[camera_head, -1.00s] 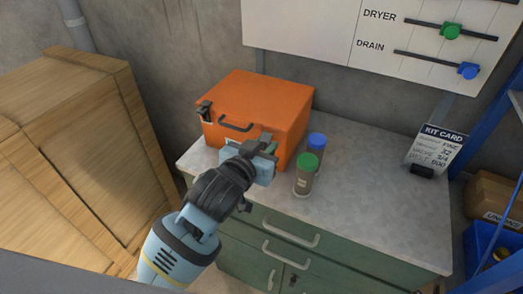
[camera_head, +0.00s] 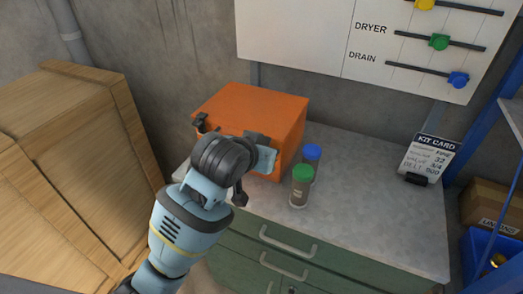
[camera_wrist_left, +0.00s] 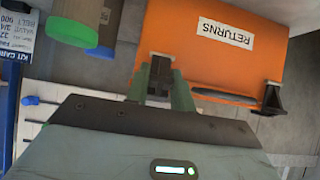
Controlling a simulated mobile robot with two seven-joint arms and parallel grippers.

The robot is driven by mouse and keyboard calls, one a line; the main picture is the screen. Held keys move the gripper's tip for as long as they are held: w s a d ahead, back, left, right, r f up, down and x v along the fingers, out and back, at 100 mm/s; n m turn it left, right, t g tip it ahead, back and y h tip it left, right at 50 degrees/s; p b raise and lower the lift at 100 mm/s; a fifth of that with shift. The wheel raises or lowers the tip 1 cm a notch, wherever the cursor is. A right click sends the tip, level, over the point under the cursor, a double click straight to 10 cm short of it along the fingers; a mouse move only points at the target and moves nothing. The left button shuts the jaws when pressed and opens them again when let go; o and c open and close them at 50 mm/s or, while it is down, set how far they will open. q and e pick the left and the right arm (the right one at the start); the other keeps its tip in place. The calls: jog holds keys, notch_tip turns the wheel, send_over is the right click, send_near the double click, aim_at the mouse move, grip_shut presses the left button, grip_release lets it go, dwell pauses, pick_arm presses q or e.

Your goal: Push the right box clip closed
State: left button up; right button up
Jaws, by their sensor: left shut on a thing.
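The orange box (camera_head: 252,108) stands on the cabinet top. Its left clip (camera_head: 201,123) is a dark latch at the front left edge, and it also shows in the left wrist view (camera_wrist_left: 271,100). My left gripper (camera_wrist_left: 160,78) is at the box's front right edge, where the right clip sits. Its fingers are shut there, on what appears to be the right clip. In the head view my wrist covers the box's front and handle. My right gripper is not in view.
A green-capped jar (camera_head: 302,184) and a blue-capped jar (camera_head: 312,154) stand close to the box's right side. A kit card (camera_head: 430,157) stands at the back right of the grey top (camera_head: 375,215). Wooden crates (camera_head: 70,165) fill the left.

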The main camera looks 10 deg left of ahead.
pick_arm(q)
jog(key=o, duration=1)
jog(key=shift+v, duration=3.9)
